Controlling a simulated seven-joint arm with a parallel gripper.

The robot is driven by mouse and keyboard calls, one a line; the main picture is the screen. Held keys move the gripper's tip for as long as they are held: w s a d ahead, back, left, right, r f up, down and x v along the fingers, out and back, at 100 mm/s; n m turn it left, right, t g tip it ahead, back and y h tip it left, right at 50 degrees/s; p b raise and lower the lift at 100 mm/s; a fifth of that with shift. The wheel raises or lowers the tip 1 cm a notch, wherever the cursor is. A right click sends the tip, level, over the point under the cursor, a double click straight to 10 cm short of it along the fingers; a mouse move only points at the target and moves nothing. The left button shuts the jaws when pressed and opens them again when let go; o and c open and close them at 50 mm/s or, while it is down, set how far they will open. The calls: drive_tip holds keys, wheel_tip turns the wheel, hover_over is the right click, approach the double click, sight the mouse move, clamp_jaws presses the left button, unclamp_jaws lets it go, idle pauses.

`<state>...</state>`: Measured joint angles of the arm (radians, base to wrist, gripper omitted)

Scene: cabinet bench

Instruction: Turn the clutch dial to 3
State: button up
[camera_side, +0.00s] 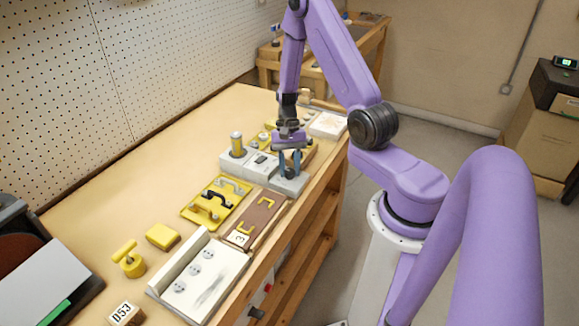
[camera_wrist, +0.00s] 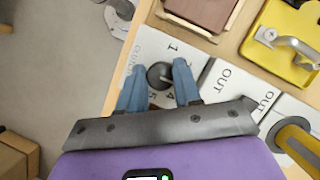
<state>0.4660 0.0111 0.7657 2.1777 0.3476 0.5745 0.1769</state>
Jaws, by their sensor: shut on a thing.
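The clutch dial (camera_wrist: 160,76) is a dark grey round knob on a pale plate (camera_wrist: 148,45). The plate has printed digits around the knob; 1, 4 and 5 can be read, and lettering runs along its left side, partly covered. My gripper (camera_wrist: 161,71) points down with its two blue fingers on either side of the knob, shut on it. Which digit the dial points to cannot be told. In the side view my gripper (camera_side: 290,164) is over the grey box (camera_side: 290,185) at the bench's front edge, and the fingers hide the knob.
Beside the plate are panels marked OUT (camera_wrist: 222,82) and a yellow cylinder (camera_side: 237,143) on a grey block. The back of the bench (camera_side: 150,165) is clear.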

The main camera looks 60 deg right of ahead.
drive_tip(key=o, duration=1)
drive_tip(key=shift+o, duration=0.2)
drive_tip(key=v, duration=1.7)
drive_tip(key=shift+d+r, duration=0.2)
drive_tip(key=shift+w, duration=0.15)
drive_tip(key=s+a+r+n+h, duration=0.2)
drive_tip(key=a+n, duration=0.3)
drive_tip(key=a, duration=0.4)
drive_tip(key=s+a+r+n+h, duration=0.1)
drive_tip(key=s+a+n, duration=0.1)
drive_tip(key=a+n, duration=0.5)
drive_tip(key=s+a+n+t, duration=0.1)
drive_tip(key=s+a+n, duration=0.3)
drive_tip(key=s, duration=0.5)
drive_tip(key=s+a+n+t, duration=0.1)
drive_tip(key=s+a+n, duration=0.3)
drive_tip(key=s+n, duration=0.3)
drive_tip(key=shift+s+a+r+n+t, duration=0.25)
drive_tip(key=shift+s+r+n, duration=0.2)
drive_tip(key=shift+s, duration=0.5)
